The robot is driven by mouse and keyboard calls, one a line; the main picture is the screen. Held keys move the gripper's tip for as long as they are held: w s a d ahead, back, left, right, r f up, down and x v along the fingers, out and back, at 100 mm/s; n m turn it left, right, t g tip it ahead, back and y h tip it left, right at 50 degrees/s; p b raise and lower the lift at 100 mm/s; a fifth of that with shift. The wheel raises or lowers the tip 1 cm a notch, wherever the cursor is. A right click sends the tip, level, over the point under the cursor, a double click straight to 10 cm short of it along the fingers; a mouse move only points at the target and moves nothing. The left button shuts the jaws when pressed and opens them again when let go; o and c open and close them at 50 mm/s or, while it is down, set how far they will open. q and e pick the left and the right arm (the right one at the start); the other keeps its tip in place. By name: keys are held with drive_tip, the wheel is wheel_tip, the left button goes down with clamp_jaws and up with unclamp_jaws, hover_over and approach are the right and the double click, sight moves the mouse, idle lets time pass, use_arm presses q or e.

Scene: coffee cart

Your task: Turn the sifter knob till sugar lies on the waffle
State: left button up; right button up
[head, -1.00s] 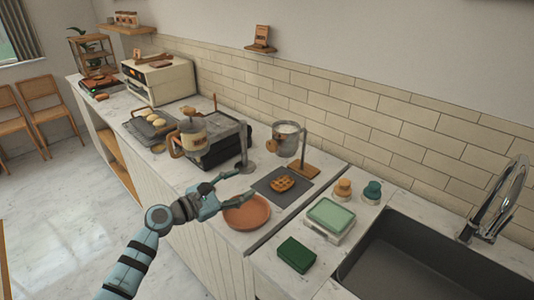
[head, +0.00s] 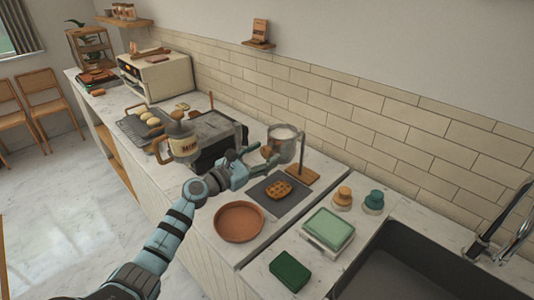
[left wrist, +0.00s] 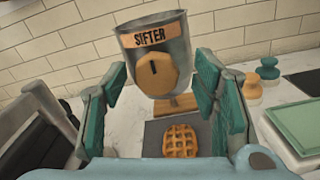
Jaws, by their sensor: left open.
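The sifter (head: 290,146) is a metal cup on a stand with a wooden base, and white shows inside its top. Its round wooden knob (left wrist: 152,75) has a dark upright mark and faces me in the left wrist view, below the "SIFTER" label. The brown waffle (head: 279,189) lies on a dark mat (head: 294,203) below the sifter; it also shows in the left wrist view (left wrist: 180,141), its top plain brown. My left gripper (head: 255,160) is open just in front of the knob. In the left wrist view its fingers stand either side of the knob, apart from it. My right gripper is out of view.
A terracotta plate (head: 240,222) lies below my left gripper. A labelled pitcher (head: 184,145) and a dark appliance (head: 218,145) stand to the left. A scale with a green top (head: 328,229), a green block (head: 290,271) and the sink (head: 400,265) are to the right.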

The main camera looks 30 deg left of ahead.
use_arm(q)
drive_tip(key=shift+s+a, duration=0.15)
drive_tip(key=shift+s, duration=0.1)
drive_tip(key=shift+c, duration=0.6)
drive_tip(key=shift+s+a+r, duration=0.1)
drive_tip(key=c, duration=1)
drive_tip(key=shift+c, duration=0.2)
drive_tip(key=shift+m, duration=0.3)
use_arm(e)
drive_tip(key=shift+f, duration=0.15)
